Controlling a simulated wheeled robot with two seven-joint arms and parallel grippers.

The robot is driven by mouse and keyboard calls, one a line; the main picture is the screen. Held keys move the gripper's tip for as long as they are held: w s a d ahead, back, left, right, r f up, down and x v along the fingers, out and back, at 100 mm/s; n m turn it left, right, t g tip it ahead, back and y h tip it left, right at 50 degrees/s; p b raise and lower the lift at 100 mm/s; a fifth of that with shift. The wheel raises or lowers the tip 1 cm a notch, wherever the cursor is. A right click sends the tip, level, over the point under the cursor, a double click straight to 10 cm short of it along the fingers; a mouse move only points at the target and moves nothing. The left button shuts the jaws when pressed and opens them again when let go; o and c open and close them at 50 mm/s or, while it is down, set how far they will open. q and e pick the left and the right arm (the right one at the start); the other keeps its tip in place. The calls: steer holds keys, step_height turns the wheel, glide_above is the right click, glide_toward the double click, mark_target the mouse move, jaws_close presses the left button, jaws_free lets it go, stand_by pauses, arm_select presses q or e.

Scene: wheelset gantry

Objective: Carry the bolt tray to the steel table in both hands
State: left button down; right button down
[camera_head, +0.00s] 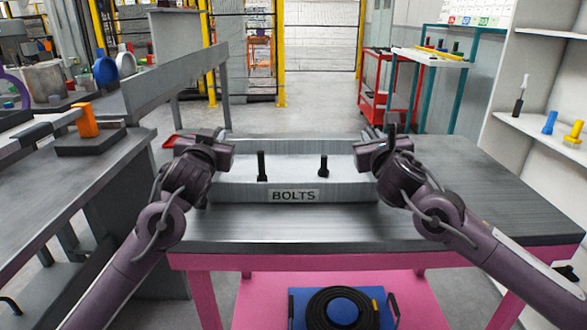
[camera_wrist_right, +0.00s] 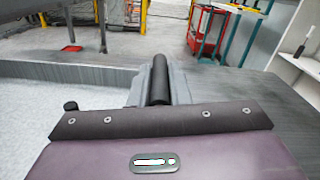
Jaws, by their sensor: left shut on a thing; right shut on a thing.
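The bolt tray (camera_head: 294,195) is a grey, shallow, open tray with a "BOLTS" label on its front wall. Two dark bolts stand upright inside it, a left one (camera_head: 262,165) and a right one (camera_head: 323,166). My left gripper (camera_head: 214,148) is shut on the tray's left end. My right gripper (camera_head: 376,150) is shut on its right end, at a dark round handle (camera_wrist_right: 160,80) in the right wrist view. The fingertips are mostly hidden. The tray looks level over the steel-topped table (camera_head: 300,230) with pink legs; I cannot tell whether it touches the top.
A grey bench with an orange-handled tool (camera_head: 88,122) stands at the left. Below the table top lies a blue case (camera_head: 300,300) with a coiled black hose (camera_head: 342,308). White shelves (camera_head: 530,125) stand at the right, a red cart (camera_head: 375,85) behind. The table top's right part is clear.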

arm_select(q)
steer(key=shift+r, duration=0.1)
arm_select(e)
steer(key=shift+r, duration=0.1)
